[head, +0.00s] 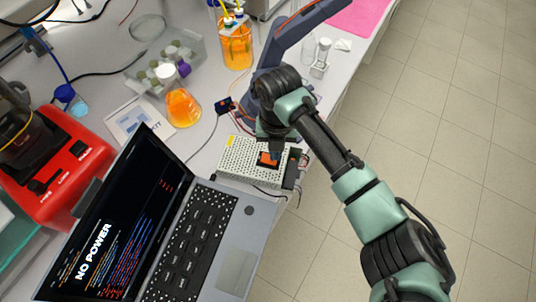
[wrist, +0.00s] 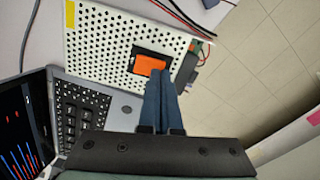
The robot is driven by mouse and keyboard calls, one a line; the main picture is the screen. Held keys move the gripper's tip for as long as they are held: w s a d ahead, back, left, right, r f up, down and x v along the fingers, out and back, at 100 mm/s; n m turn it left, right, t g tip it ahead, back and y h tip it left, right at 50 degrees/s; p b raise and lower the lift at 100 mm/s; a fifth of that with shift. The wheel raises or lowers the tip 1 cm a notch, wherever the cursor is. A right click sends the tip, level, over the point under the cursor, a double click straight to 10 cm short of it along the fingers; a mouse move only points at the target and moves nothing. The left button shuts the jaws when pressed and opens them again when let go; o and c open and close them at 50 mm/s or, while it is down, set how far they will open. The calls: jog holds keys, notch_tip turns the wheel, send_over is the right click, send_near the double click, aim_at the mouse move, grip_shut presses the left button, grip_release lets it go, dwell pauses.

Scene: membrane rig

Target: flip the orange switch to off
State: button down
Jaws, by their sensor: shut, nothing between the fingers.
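The orange switch (head: 268,158) sits in a black frame on top of a perforated, cream-coloured metal box (head: 238,160). In the wrist view the orange switch (wrist: 148,65) shows in its black surround, on the box (wrist: 95,45). My gripper (head: 277,156) is above the switch, with its fingers pointing down at it. In the wrist view the blue fingertips (wrist: 160,74) are shut together, empty, and overlap the switch's near right edge. I cannot tell whether they touch it. Which way the rocker is tilted is not clear.
An open laptop (head: 205,240) reading "NO POWER" stands left of the box. An orange-filled flask (head: 182,104), a beaker (head: 236,45) and a tray of vials (head: 160,65) are behind. Wires run beside the box. The table edge and open floor (head: 430,130) lie to the right.

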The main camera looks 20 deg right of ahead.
notch_tip(320, 180, up, 6)
jog(key=p, duration=0.4)
dwell(0.6)
jog(key=w+a+r+m+t+y, duration=0.2)
jog(key=w+a+r+m+t, duration=0.4)
jog(key=w+a+r, duration=0.75)
jog(key=w+a+r+m+t+y+b, duration=0.1)
jog(key=a+r+m+t, duration=0.25)
jog(key=r, duration=0.55)
jog(key=w+a+r+m+t+y, duration=0.1)
jog(key=a+r+m+t, duration=0.2)
jog(key=r, duration=0.6)
jog(key=s+r+m+t+y+b, duration=0.1)
jog(key=s+r+m+t, duration=0.25)
jog(key=r, duration=0.45)
jog(key=s+r+m+t, duration=0.3)
jog(key=r+t, duration=0.1)
jog(key=r, duration=0.4)
jog(key=s+d+r+m+t+h, duration=0.2)
jog(key=s+d+r+m+t, duration=0.1)
jog(key=s+r+m, duration=0.2)
jog(key=s+d+r+m+t+h+b, duration=0.1)
jog(key=s+d+r+m+t+h, duration=0.2)
jog(key=s+r+m, duration=0.3)
jog(key=s+m+t, duration=0.1)
jog(key=s, duration=0.2)
jog(key=shift+s+r+m, duration=0.2)
jog(key=shift+m, duration=0.1)
